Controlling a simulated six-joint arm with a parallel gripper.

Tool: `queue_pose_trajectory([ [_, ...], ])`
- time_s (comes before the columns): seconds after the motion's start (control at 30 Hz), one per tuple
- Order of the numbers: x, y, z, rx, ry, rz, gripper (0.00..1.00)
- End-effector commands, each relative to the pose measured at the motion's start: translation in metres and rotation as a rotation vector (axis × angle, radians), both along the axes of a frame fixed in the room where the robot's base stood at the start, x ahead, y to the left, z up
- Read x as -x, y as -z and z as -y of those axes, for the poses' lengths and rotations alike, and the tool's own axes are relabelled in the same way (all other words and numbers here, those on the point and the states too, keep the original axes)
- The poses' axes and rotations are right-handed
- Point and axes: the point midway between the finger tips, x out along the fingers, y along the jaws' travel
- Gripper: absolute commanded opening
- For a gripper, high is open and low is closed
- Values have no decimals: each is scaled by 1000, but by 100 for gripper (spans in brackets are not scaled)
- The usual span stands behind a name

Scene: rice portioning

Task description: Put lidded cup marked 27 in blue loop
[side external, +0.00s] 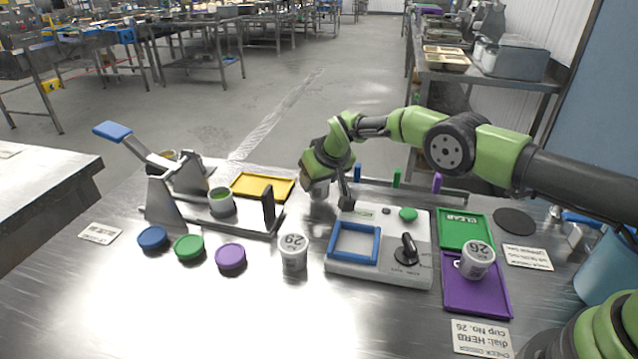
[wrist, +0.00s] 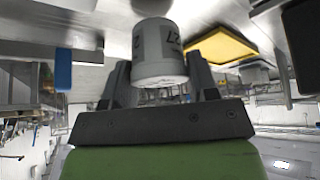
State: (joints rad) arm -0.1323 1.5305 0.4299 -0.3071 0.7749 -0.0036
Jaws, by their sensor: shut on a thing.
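My gripper (wrist: 160,88) is shut on a pale grey cup (wrist: 158,45) with dark markings, partly readable as 27, in the wrist view. In the side view my gripper (side external: 322,178) is behind and left of the white device, with the cup (side external: 319,189) partly hidden beneath it. I cannot tell whether the cup touches the table. The blue loop (side external: 333,245) is a square frame on the front left of the white device (side external: 365,274). It is empty, and the held cup is apart from it.
A cup marked 29 (side external: 293,254) stands left of the device. A cup marked 26 (side external: 478,262) stands on the purple tray (side external: 478,300). A lever press (side external: 160,200) holds an open cup (side external: 221,203). Blue, green and purple discs (side external: 189,248) lie in front. A yellow tray (side external: 262,186) lies behind.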

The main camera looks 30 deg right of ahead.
Motion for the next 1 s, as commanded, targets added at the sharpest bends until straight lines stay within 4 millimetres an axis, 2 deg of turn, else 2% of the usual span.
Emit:
queue_pose_trajectory([
  [0.2, 0, -44, 0, -1, 0, 6, 29],
  [0.4, 0, -75, 0, 0, -1, 3, 29],
  [0.67, 12, -84, 1, -1, -113, -4, 29],
  [1.0, 53, -84, -3, -4, -529, -1, 29],
])
